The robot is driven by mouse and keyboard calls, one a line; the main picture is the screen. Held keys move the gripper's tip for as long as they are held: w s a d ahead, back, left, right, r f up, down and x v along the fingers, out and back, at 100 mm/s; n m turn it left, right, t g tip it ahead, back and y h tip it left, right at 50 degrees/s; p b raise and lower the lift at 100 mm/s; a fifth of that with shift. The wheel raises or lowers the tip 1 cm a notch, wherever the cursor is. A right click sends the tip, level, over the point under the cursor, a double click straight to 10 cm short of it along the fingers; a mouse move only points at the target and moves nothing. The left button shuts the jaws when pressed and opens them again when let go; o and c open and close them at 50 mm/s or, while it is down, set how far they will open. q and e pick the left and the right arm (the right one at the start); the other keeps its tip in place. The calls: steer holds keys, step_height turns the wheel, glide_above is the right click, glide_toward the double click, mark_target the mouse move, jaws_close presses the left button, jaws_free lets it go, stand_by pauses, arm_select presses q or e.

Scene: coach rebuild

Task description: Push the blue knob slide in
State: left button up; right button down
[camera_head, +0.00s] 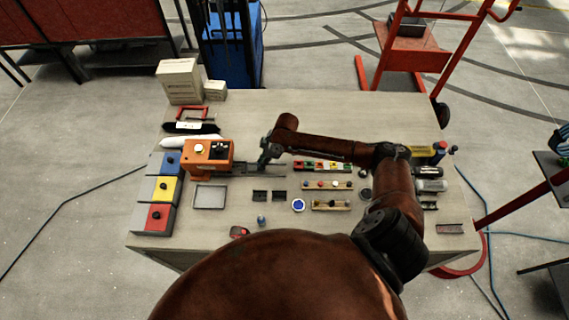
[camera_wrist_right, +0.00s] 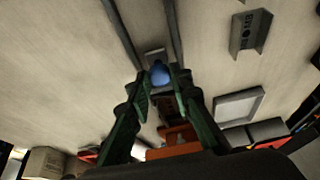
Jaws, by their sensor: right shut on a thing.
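The blue knob (camera_wrist_right: 159,73) shows in the right wrist view between the two fingertips of my right gripper (camera_wrist_right: 160,82). The gripper is shut on it. Two dark parallel rails (camera_wrist_right: 174,30) run up the picture past the knob, with a small grey piece (camera_wrist_right: 155,54) between them. In the head view my right gripper (camera_head: 264,158) points down over the dark slide rails (camera_head: 266,169), just right of the orange box (camera_head: 208,155). The knob is hidden there by the gripper. My left gripper is not in view.
Blue, yellow and red boxes (camera_head: 164,190) line the table's left side. A grey tray (camera_head: 209,196) lies in front of the orange box. White boxes (camera_head: 180,82) stand behind.

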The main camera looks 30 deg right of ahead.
mark_target(247, 168)
steer(key=w+a, duration=0.1)
steer(key=a, duration=0.1)
steer(key=w+a, duration=0.1)
steer(key=a, duration=0.1)
steer(key=shift+w+a+f, duration=0.1)
steer(key=shift+w+f, duration=0.05)
steer(key=shift+w, duration=0.2)
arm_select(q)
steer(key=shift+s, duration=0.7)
arm_select(e)
steer(key=shift+a, duration=0.1)
steer(key=c, duration=1.8)
jaws_free()
steer(key=shift+w, duration=0.1)
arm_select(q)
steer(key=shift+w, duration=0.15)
arm_select(e)
steer(key=shift+o, duration=0.3)
steer(key=shift+r, duration=0.2)
steer(key=shift+d+r, duration=0.25)
steer(key=shift+r, duration=0.1)
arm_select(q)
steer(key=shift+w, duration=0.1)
arm_select(e)
steer(key=v, duration=1.1)
